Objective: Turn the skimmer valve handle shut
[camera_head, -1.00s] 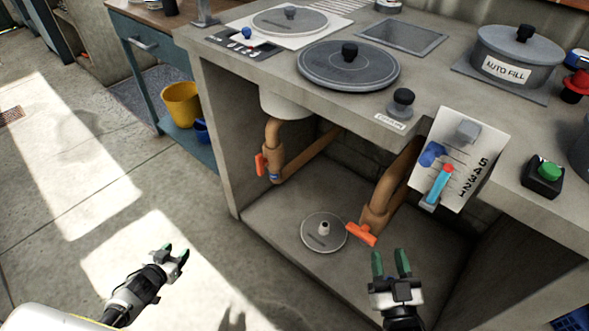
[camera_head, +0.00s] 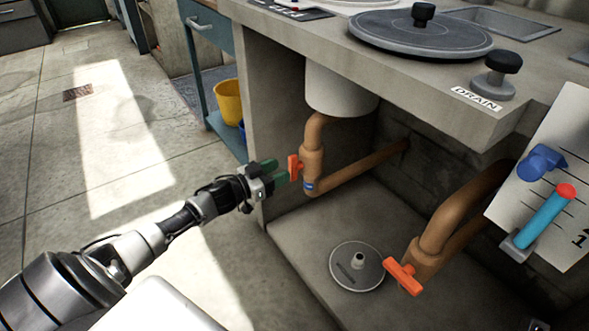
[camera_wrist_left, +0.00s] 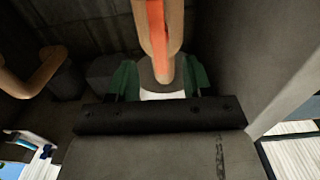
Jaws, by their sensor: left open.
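The orange valve handle (camera_head: 294,168) sits on the upright brown pipe (camera_head: 312,160) under the white canister, at the left of the open bay. It stands upright, roughly along the pipe. My left gripper (camera_head: 282,171) is open just left of the handle, its green fingertips close to it. In the left wrist view the handle (camera_wrist_left: 156,30) appears ahead, between the two green fingers; whether they touch it I cannot tell. My right gripper does not show clearly in either current view.
A second orange handle (camera_head: 403,277) is on the right pipe, near a round grey lid (camera_head: 357,266) on the bay floor. The bay's left wall (camera_head: 262,110) stands close to my left gripper. The counter with the DRAIN label (camera_head: 476,99) overhangs the bay.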

